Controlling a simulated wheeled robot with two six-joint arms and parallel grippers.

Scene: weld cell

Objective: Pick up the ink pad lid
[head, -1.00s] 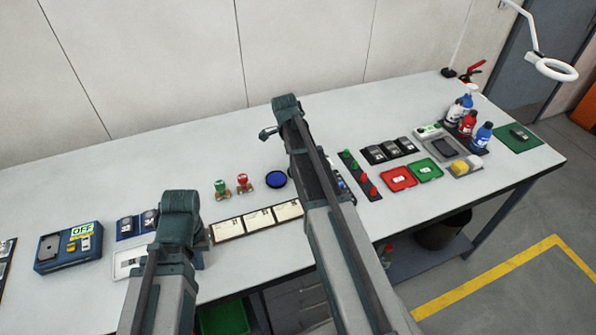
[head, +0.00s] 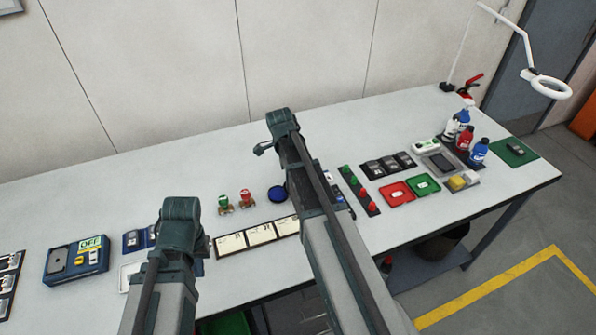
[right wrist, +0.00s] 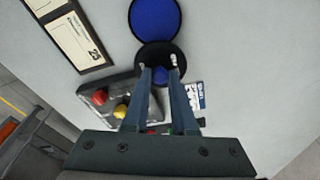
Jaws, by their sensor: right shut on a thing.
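The ink pad lid (right wrist: 150,53) is a dark round disc with a blue knob, in the right wrist view. It lies against or just beside the round blue ink pad (right wrist: 155,18); I cannot tell if they touch. My right gripper (right wrist: 161,73) is shut on the lid, its fingers on either side of the blue knob. In the head view the blue ink pad (head: 277,194) shows beside my right arm, which hides the lid and the right gripper. My left gripper (head: 198,243) hangs over the bench's front left; its fingers are not clear.
Green and red stamps (head: 235,202) stand left of the pad, with a card strip (head: 232,243) in front. A dark box with red and yellow buttons (right wrist: 112,98) is close to the right gripper. Red and green trays (head: 397,194) and bottles (head: 464,139) are further right. The bench's back is clear.

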